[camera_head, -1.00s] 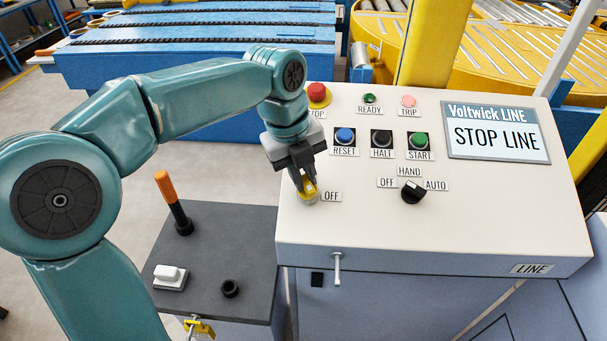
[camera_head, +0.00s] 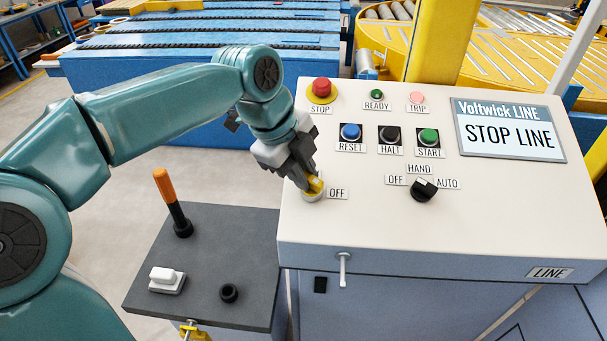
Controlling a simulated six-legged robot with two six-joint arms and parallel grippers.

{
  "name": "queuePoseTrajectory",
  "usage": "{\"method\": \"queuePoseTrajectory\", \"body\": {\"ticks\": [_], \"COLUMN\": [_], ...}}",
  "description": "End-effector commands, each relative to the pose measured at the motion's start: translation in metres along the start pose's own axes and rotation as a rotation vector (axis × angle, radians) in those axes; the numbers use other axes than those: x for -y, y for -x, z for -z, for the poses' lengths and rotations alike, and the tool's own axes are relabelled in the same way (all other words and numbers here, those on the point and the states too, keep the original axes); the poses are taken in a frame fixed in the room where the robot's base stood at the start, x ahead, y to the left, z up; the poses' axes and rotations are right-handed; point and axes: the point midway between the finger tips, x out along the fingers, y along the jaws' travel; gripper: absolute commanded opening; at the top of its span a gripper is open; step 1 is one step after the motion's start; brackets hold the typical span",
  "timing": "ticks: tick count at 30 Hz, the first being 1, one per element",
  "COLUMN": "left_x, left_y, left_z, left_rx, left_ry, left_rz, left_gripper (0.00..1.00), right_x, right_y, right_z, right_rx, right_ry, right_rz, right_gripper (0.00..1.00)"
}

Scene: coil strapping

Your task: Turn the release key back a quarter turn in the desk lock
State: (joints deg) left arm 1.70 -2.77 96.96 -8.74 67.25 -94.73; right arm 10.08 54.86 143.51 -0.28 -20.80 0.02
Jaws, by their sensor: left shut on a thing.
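The yellow release key (camera_head: 316,184) stands in the round desk lock (camera_head: 311,195) at the left side of the cream control desk (camera_head: 380,225), beside an OFF label (camera_head: 338,193). My left gripper (camera_head: 312,181) comes down from the upper left and is shut on the key's head. The gripper fingers hide part of the key. The lock's ring shows below the key. My right gripper is not in view.
The desk holds a red stop button (camera_head: 322,87), blue (camera_head: 350,132), black (camera_head: 389,134) and green (camera_head: 428,137) buttons, a black selector (camera_head: 424,189) and a STOP LINE screen (camera_head: 508,130). An orange-handled lever (camera_head: 172,203) rises from the grey side table (camera_head: 220,240).

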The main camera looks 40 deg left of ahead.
Motion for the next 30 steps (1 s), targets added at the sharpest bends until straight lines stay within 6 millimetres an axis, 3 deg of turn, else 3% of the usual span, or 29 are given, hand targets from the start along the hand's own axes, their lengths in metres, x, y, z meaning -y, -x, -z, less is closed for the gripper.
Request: {"method": "queuePoseTrajectory", "body": {"ticks": [10, 27, 28, 30], "left_x": [-0.005, -0.011, -0.011, -0.01], "left_y": [-0.007, -0.008, -0.007, -0.006], "left_z": [0.0, 0.002, 0.002, 0.002], "left_rx": [0.001, 0.002, 0.002, 0.002], "left_ry": [0.036, 0.42, 0.43, 0.427], "left_rz": [0.0, 0.153, 0.156, 0.154], "left_gripper": [0.0, 0.0, 0.19, 0.42], "right_x": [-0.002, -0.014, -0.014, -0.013], "right_y": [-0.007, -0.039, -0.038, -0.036], "right_z": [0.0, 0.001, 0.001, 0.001], "right_rx": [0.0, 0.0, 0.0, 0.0], "right_ry": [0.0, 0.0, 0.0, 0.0], "right_rz": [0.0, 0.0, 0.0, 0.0], "right_gripper": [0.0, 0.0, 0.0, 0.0]}}
